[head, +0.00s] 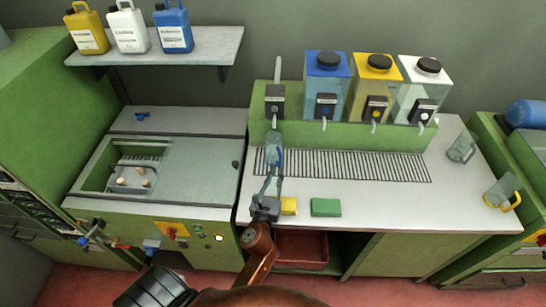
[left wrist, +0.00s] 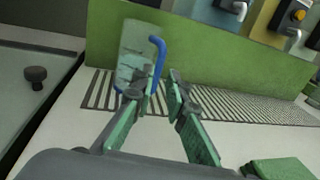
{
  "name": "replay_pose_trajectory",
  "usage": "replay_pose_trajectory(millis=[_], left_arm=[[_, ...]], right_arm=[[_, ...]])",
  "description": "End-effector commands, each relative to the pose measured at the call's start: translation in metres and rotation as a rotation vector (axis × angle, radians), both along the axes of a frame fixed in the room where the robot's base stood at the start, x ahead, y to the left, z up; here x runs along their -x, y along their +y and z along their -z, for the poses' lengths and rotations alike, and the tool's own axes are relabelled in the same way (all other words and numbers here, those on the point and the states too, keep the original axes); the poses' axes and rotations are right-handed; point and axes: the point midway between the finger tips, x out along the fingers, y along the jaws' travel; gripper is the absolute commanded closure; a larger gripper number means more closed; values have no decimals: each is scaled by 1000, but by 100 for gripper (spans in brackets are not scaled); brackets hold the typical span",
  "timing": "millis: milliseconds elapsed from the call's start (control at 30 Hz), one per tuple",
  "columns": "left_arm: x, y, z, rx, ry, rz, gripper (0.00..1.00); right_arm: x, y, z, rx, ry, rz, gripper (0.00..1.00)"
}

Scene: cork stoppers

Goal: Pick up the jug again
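A clear jug with a blue handle stands on the slotted grille under the grey tap at the left end of the counter; its body (head: 275,146) shows in the head view. In the left wrist view the jug (left wrist: 137,48) is ahead, with its handle on its right side. My left gripper (head: 271,182) is in front of the jug. In the left wrist view its fingers (left wrist: 158,84) are apart, and the handle's lower part appears near the left fingertip, partly hidden by it. I cannot tell whether they touch. My right gripper is not in view.
Blue, yellow and white tanks (head: 326,78) with taps stand behind the grille (head: 350,165). A clear jug (head: 461,147) and a yellow-handled jug (head: 501,192) stand at right.

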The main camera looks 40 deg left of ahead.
Motion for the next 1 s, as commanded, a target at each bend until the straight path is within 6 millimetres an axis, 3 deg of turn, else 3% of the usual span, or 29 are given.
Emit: replay_pose_trajectory(millis=[333, 600, 933, 1000], left_arm=[[-27, 10, -1, 0, -2, 0, 87], [-62, 25, 2, 2, -3, 1, 87], [-68, 27, 2, 1, 0, 0, 87], [-68, 27, 2, 1, 0, 0, 91]], right_arm=[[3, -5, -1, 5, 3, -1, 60], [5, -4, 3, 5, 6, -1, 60], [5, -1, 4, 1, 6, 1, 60], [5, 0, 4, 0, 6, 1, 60]])
